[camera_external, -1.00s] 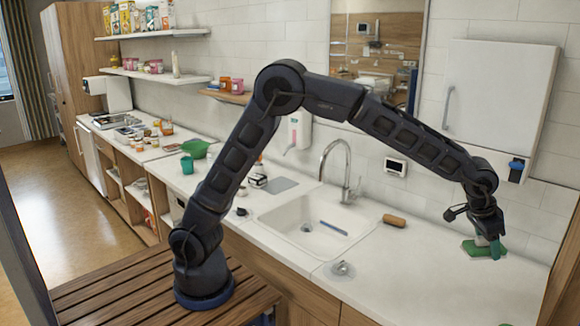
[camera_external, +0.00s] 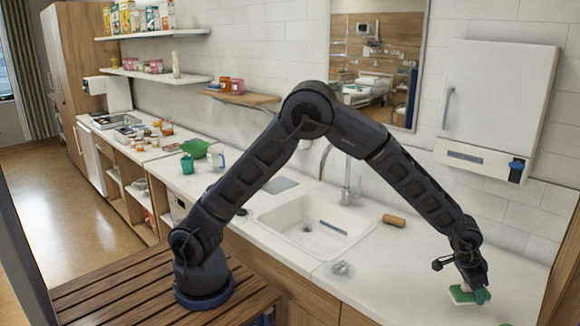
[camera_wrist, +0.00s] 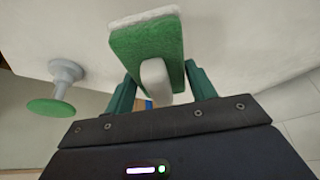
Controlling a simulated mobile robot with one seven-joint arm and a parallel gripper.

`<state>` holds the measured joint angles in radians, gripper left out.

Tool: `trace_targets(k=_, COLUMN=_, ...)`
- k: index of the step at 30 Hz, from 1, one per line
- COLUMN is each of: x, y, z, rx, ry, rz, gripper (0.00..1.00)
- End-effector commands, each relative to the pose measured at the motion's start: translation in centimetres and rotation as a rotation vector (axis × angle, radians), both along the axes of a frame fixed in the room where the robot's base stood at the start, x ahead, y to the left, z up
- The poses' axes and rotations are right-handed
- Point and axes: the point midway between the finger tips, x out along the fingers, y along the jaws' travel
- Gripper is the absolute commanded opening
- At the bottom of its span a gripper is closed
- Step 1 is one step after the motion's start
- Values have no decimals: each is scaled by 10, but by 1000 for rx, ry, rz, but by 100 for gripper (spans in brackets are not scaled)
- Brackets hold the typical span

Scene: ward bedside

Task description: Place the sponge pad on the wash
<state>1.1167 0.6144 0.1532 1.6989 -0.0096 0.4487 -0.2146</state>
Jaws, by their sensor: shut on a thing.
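The sponge pad (camera_external: 462,296) is green with a white layer and is held at the counter's right front. In the wrist view the sponge pad (camera_wrist: 148,45) has a pale block on its green face, between my fingers. My gripper (camera_external: 474,288) is shut on it; my gripper's green fingers (camera_wrist: 160,88) also show in the wrist view. The white wash basin (camera_external: 275,222) is set in the counter to the left of my gripper. I cannot tell the pad's exact height above the counter.
A brown roll (camera_external: 394,220) lies right of the basin. A small grey fitting (camera_external: 340,268) stands at its front right. The tap (camera_external: 346,180) rises behind it. A blue strip (camera_external: 333,228) lies inside. The right counter (camera_external: 410,265) is mostly clear.

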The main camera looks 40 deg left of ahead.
Motion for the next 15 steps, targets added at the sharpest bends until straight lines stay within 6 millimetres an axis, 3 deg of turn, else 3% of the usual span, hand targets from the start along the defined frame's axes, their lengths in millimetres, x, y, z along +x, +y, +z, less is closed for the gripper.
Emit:
trace_targets(k=8, x=0, y=0, z=-36, rx=2, ry=1, rz=0, gripper=33)
trace_targets(k=15, x=0, y=0, z=-39, rx=0, ry=1, rz=1, gripper=33)
